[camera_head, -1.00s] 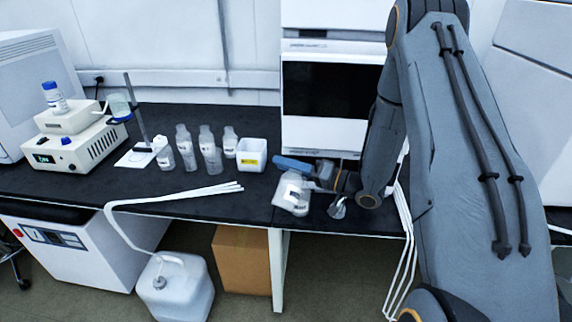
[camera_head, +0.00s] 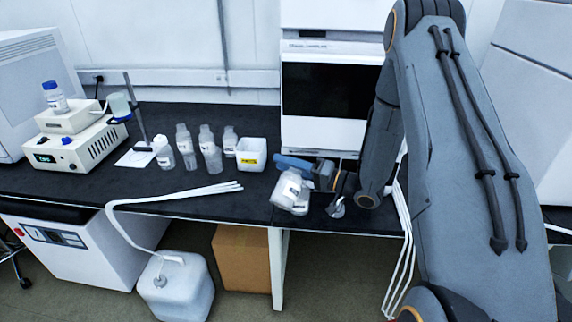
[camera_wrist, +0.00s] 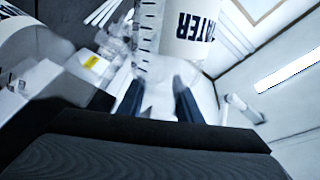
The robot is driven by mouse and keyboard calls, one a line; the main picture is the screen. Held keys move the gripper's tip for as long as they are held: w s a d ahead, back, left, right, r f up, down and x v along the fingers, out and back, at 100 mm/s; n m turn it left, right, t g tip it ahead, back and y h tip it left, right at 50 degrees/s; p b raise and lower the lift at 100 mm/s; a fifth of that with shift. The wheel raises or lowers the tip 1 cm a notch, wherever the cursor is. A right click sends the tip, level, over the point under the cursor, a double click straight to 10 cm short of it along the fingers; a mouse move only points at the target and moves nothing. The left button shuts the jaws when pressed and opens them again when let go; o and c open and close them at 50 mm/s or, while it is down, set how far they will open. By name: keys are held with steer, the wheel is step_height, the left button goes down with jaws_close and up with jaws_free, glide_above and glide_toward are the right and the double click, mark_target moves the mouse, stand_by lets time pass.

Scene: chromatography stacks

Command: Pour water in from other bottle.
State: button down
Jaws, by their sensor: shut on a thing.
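My gripper (camera_head: 293,164) is at the front right of the black bench, with its blue fingers beside a white bottle (camera_head: 290,190). The bottle looks tilted, and it overlaps another pale shape, so I cannot separate them clearly. In the wrist view, the dark blue fingers of my gripper (camera_wrist: 158,95) reach toward a white bottle marked WATER (camera_wrist: 195,28), with a graduated scale beside the lettering. My gripper is shut on this bottle. A second white labelled container (camera_wrist: 25,40) is at the upper left there. Liquid and bottle mouths cannot be made out.
Several clear bottles (camera_head: 207,145) stand mid-bench beside a white box with a yellow label (camera_head: 251,155). White tubing (camera_head: 190,193) lies along the front edge. A small grey round item (camera_head: 336,208) is near my gripper. An instrument with a dark front (camera_head: 333,103) stands behind.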

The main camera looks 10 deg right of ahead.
steer(key=shift+m, duration=0.5)
steer(key=shift+w+r, duration=0.1)
steer(key=shift+d+m+p, duration=0.1)
steer(key=shift+m+p, duration=0.3)
steer(key=shift+m, duration=0.2)
steer(key=shift+w+m, duration=0.1)
steer(key=shift+m, duration=0.5)
steer(key=shift+w+d+m+t+p, duration=0.15)
steer(key=shift+m+t+p, duration=0.2)
steer(key=shift+m, duration=0.25)
steer(key=shift+p, duration=0.3)
stand_by(2.8)
